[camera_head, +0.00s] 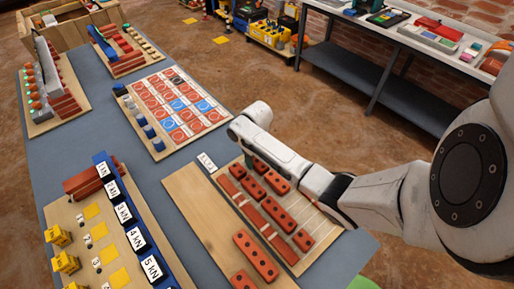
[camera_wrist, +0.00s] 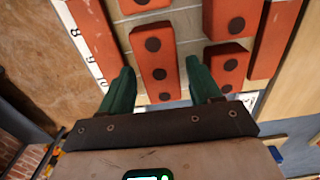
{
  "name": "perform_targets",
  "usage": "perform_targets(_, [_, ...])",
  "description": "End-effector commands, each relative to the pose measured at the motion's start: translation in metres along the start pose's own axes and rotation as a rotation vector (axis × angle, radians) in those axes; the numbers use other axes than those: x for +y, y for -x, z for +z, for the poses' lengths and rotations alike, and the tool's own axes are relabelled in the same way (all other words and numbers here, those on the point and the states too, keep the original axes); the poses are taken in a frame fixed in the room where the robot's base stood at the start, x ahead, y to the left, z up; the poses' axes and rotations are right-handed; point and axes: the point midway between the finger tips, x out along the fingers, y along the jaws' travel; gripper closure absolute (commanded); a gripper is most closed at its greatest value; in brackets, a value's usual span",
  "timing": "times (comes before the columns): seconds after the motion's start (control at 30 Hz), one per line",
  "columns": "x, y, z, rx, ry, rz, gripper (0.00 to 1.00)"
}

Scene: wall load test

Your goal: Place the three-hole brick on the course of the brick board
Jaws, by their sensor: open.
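In the wrist view a red brick with three dark holes (camera_wrist: 156,62) lies between the two green fingers of my gripper (camera_wrist: 162,88). The gripper is open, with a finger on either side of this brick. I cannot tell how high the fingers are above it. The brick board (camera_head: 322,226) in the head view carries several red bricks in rows; a long holed brick (camera_head: 277,213) lies in the middle. Another long holed brick (camera_head: 255,259) lies nearer the front. The fingers do not show in the head view; my arm reaches over the board's far end.
A blue load rack (camera_head: 137,238) and yellow weights (camera_head: 66,263) stand at front left. A picture-card board (camera_head: 158,145) lies beyond the brick board. A numbered scale (camera_wrist: 88,48) shows left in the wrist view. A grey bench (camera_head: 345,66) stands at back right.

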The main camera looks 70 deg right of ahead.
Motion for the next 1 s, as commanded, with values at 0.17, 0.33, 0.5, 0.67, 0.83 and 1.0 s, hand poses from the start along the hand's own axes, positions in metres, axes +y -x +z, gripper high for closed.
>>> perform_targets(0.17, [-0.001, 0.035, 0.000, 0.004, 0.000, -0.001, 0.37])
perform_targets(0.33, [-0.001, 0.069, -0.001, 0.004, 0.001, -0.001, 0.37])
perform_targets(0.5, [0.000, 0.094, -0.001, 0.003, 0.001, 0.000, 0.37])
perform_targets(0.67, [-0.003, 0.104, 0.000, 0.003, 0.003, -0.003, 0.37])
perform_targets(0.83, [-0.051, 0.100, 0.003, 0.032, 0.051, -0.048, 0.37])
perform_targets(1.0, [-0.130, 0.089, 0.027, 0.075, 0.126, -0.124, 0.37])
